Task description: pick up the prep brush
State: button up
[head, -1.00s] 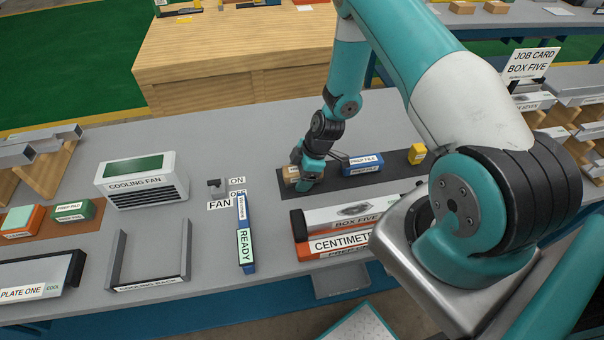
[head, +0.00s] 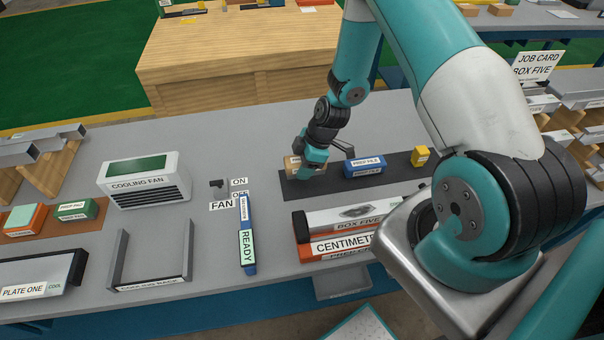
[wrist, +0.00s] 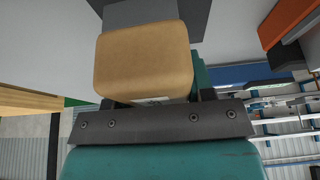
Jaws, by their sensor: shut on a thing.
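The prep brush, a tan block with a small pale label (head: 291,163), is at the left end of the dark mat (head: 300,190) in the head view. My gripper (head: 308,163) is shut on it and holds it a little above the mat. In the wrist view the tan block (wrist: 143,62) fills the space in front of the grey gripper bar (wrist: 160,122). Its label is mostly hidden there. The far jaw is hidden behind the block.
A blue prep file box (head: 364,166) and a yellow block (head: 420,156) stand further right on the mat. The box five and centimetre stack (head: 345,225) lies in front. The ready bar (head: 247,240), fan switch (head: 218,188) and cooling fan (head: 145,180) are to the left.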

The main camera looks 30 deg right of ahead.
notch_tip(320, 180, up, 16)
jog(key=b, duration=0.2)
jog(key=shift+r, duration=0.2)
